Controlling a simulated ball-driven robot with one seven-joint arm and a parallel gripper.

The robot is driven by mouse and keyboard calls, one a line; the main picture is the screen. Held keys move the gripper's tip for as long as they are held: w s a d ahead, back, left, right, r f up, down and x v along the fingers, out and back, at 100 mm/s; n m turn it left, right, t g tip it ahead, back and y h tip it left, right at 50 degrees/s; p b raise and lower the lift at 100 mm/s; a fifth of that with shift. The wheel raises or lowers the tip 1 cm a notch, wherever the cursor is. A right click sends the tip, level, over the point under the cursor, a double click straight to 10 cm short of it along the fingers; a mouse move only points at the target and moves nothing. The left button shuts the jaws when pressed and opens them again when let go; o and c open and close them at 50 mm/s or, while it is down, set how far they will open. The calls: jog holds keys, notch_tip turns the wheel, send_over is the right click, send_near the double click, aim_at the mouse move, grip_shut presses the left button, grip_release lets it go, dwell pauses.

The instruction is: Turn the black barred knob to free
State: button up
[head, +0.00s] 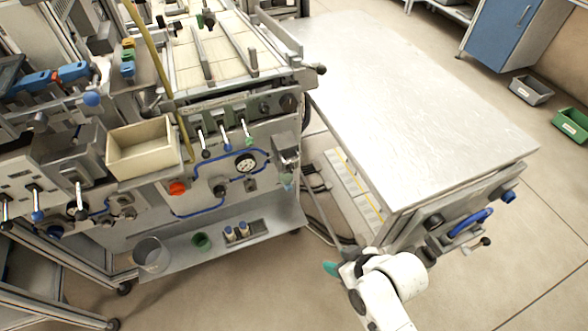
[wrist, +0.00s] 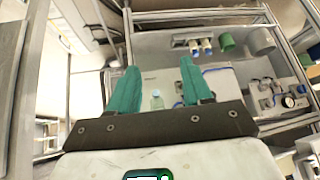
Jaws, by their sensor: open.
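My gripper (wrist: 158,75) shows in the wrist view with two teal fingers spread apart and nothing between them. In the head view the gripper (head: 331,268) is low in the picture, right of the machine's lower shelf and left of the bench end. A dark knob (head: 219,190) is on the machine's panel, below and left of a round gauge. Another dark knob (head: 433,221) is on the bench's end panel. Both are too small for me to tell which has a bar or how it is turned. The gripper is apart from both.
A steel-topped bench (head: 420,110) stands at the right. The gauge (head: 246,163) and blue tubing are on the machine panel. A beige bin (head: 142,150) hangs at its left. Floor is open in front.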

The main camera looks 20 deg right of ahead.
jog(key=w+a+r+t+y+p, duration=0.15)
jog(key=w+a+t, duration=0.25)
jog(key=w, duration=0.4)
jog(key=m+t+h+p, duration=0.2)
jog(key=t+h+p, duration=0.15)
jog(key=t, duration=0.35)
send_near(292, 170)
jog(key=w+b, duration=0.1)
jog(key=w, duration=0.1)
jog(key=w+b, duration=0.1)
jog(key=w, duration=0.1)
jog(key=w+b, duration=0.1)
jog(key=w, duration=0.1)
jog(key=shift+w+f, duration=0.4)
jog(key=shift+w+r, duration=0.15)
jog(key=shift+w, duration=0.65)
grip_shut()
